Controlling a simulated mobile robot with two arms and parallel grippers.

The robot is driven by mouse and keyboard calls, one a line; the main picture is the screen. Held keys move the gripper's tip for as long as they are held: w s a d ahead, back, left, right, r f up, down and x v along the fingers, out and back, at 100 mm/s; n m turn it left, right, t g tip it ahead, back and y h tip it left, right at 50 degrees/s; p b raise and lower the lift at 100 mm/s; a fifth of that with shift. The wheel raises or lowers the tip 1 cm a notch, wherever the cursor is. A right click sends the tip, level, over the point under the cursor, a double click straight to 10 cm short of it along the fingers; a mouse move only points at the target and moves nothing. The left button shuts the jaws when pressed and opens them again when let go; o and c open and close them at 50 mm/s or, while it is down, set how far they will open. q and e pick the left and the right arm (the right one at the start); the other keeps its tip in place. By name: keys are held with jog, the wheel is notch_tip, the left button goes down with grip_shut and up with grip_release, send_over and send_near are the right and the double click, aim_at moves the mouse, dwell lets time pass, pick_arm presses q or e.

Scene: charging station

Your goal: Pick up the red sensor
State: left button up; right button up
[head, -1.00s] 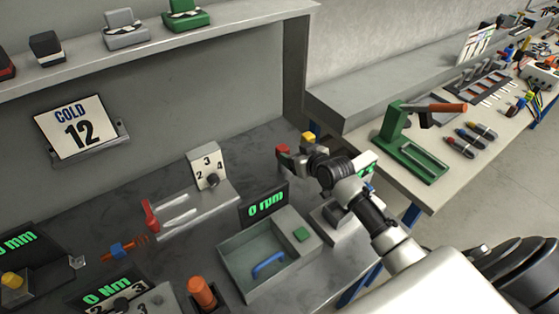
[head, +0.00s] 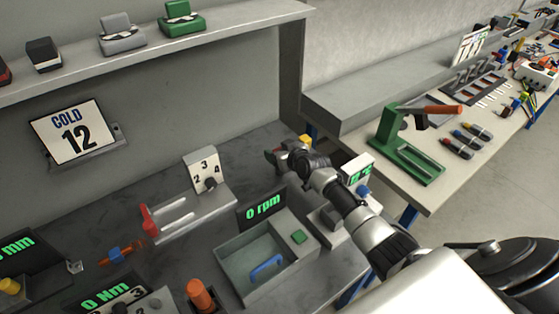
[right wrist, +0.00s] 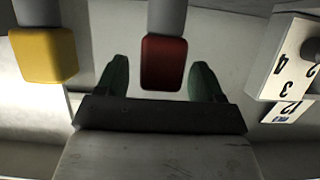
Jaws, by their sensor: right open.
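The red sensor (right wrist: 164,62) is a red block on the end of a grey shaft, upper middle in the right wrist view. My right gripper (right wrist: 160,82) is open, one green-tinted finger on each side of the red block, with gaps on both sides. How deep the block sits between the fingers is hard to tell. In the head view my right gripper (head: 284,160) is over the right end of the grey bench, and mostly hides the red sensor. My left gripper is not in view.
A yellow block (right wrist: 43,55) on a similar shaft stands left of the red one in the wrist view. In the head view a numbered dial panel (head: 206,169), a "0 rpm" display (head: 262,206) and an open grey tray (head: 232,262) stand near my right arm.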

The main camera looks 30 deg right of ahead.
jog(key=c, duration=1)
